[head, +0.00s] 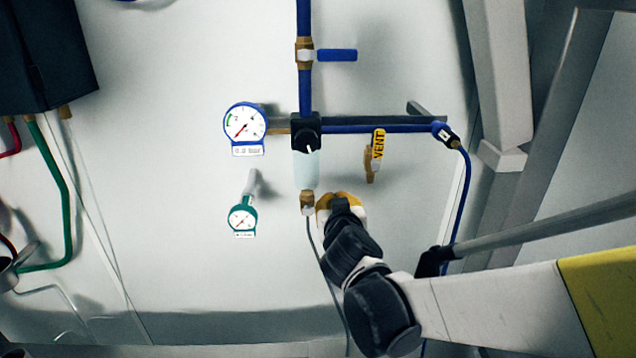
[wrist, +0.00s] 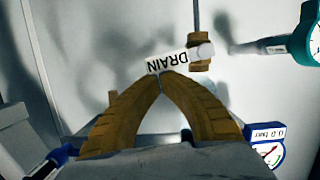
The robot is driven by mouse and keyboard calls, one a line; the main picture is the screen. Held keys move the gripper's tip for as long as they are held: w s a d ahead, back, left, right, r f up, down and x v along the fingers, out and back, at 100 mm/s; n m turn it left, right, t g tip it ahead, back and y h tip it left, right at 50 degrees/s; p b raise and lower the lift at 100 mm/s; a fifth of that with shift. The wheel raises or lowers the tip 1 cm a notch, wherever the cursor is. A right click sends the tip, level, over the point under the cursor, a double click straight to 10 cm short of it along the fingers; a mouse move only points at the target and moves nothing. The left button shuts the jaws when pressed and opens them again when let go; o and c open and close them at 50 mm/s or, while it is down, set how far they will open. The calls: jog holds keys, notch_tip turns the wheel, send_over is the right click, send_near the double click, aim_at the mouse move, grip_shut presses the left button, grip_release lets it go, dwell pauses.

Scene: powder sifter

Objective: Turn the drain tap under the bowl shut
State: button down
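The clear, pale bowl (head: 306,172) hangs under the black regulator in the head view. The brass drain tap (head: 307,201) is at its lower end, with a thin grey tube below. In the wrist view the tap (wrist: 199,66) has a white lever (wrist: 166,63) labelled DRAIN, which reads upside down and lies sideways, slightly tilted. My gripper (head: 330,203) is just right of the tap and hides the lever in the head view. In the wrist view my gripper's (wrist: 160,75) tan fingertips meet right at the lever's lower edge; whether they touch it I cannot tell.
A blue-rimmed gauge (head: 246,128) and a smaller green gauge (head: 242,219) are left of the bowl. The yellow VENT lever (head: 378,144) hangs to the right, above my gripper. A blue-handled valve (head: 336,55) is above. A blue hose (head: 465,200) runs down at right.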

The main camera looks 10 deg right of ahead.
jog(key=shift+d+f, duration=0.15)
jog(key=shift+f, duration=0.1)
dwell(0.6)
jog(key=r+p, duration=0.1)
jog(key=r, duration=0.1)
jog(key=r+p, duration=0.1)
jog(key=shift+w+r+p, duration=0.2)
jog(key=shift+r+p, duration=0.2)
jog(key=a+r+p+v, duration=0.1)
jog(key=p+v, duration=0.5)
jog(key=v, duration=0.5)
jog(key=w+f+b, duration=0.2)
jog(key=w+f, duration=0.4)
jog(key=w, duration=0.4)
jog(key=shift+d+f+b, duration=0.35)
jog(key=shift+d+b, duration=0.05)
jog(key=shift+d, duration=0.05)
